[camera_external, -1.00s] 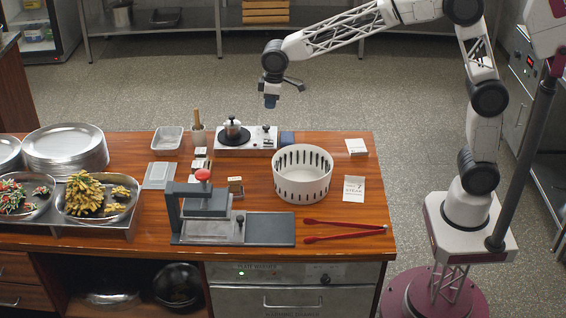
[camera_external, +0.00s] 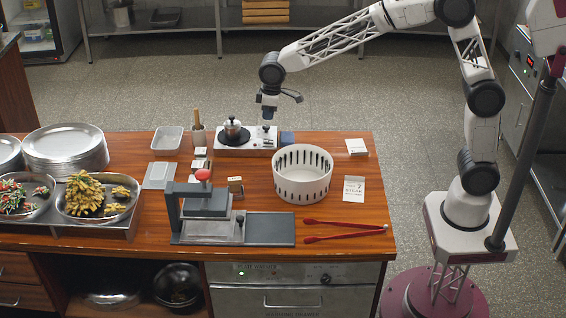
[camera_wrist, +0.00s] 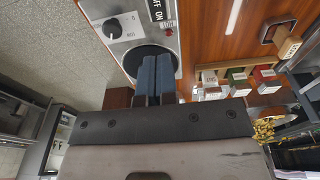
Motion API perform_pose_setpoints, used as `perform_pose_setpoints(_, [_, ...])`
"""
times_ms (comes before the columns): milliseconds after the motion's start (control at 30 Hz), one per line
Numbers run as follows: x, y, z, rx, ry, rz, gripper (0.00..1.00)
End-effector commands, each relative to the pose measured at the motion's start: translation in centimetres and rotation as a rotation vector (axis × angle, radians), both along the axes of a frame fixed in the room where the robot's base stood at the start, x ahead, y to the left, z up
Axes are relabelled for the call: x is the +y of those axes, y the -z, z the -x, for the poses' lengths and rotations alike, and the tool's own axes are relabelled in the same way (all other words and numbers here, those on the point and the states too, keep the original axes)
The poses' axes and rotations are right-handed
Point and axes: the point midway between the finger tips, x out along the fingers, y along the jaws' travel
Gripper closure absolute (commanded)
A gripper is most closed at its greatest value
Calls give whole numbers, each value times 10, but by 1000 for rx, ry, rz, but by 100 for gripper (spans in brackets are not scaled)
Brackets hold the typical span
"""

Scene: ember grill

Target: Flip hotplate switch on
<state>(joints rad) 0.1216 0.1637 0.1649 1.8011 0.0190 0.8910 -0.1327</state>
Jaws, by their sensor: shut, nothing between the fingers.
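The hotplate (camera_external: 222,149) is a silver box with a dark round burner at the back of the wooden counter. The switch's position is too small to read. My gripper (camera_external: 267,116) is shut and empty, pointing down just above the hotplate's right end. In the wrist view its blue fingers (camera_wrist: 155,58) are together and cover part of the dark burner.
A white slotted bowl (camera_external: 302,176) stands to the front right. A grey press (camera_external: 205,205) and red tongs (camera_external: 340,229) lie nearer. Open floor lies behind the counter.

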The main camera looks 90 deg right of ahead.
Motion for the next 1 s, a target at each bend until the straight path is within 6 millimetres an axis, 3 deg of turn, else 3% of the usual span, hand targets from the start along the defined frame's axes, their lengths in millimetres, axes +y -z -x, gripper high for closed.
perform_pose_setpoints(500, [0,75,-9,1,0,0,100])
perform_pose_setpoints(700, [0,90,-11,1,0,0,100])
perform_pose_setpoints(1000, [0,94,-11,-1,0,0,100])
